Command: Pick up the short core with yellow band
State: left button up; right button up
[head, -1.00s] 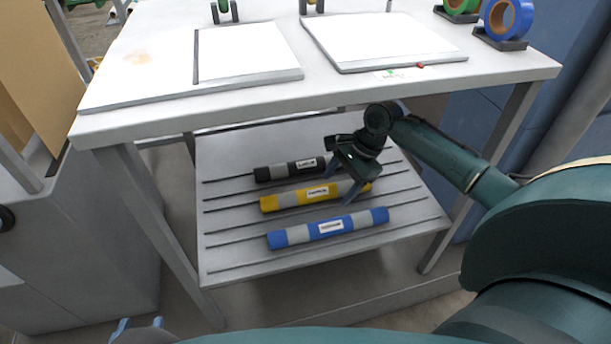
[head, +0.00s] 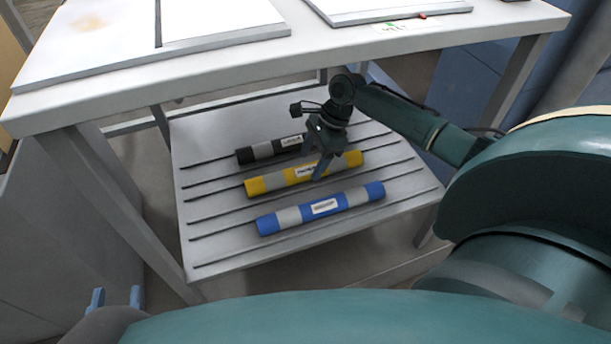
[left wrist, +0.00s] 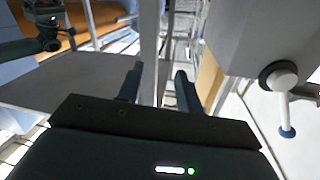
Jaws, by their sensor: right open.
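The yellow core (head: 265,184) with grey bands and a white label lies on the lower shelf, between a black core (head: 252,153) and a blue core (head: 358,197). My right gripper (head: 314,168) is open over the yellow core, its fingers pointing down near the label and hiding part of it. I cannot tell whether the fingers touch the core. My left gripper (head: 116,298) is open and empty at the bottom left, away from the cores. Its parted fingers also show in the left wrist view (left wrist: 158,88).
The grooved shelf (head: 215,255) sits beneath a white table (head: 290,58), whose top overhangs my right arm's reach. Table legs (head: 125,215) stand at the sides. White boards (head: 225,20) lie on the tabletop. The shelf's front edge is clear.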

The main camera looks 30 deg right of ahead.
aim_at(308, 166)
jog(key=x, duration=0.2)
jog(key=shift+f+b, duration=0.4)
jog(key=shift+w+a+f, duration=0.1)
jog(key=shift+a+f, duration=0.05)
pick_arm(q)
jog(key=shift+s+d+m+t+h, duration=0.1)
jog(key=shift+d+m+t+h, duration=0.3)
jog(key=shift+h, duration=0.1)
pick_arm(e)
jog(key=shift+c, duration=0.4)
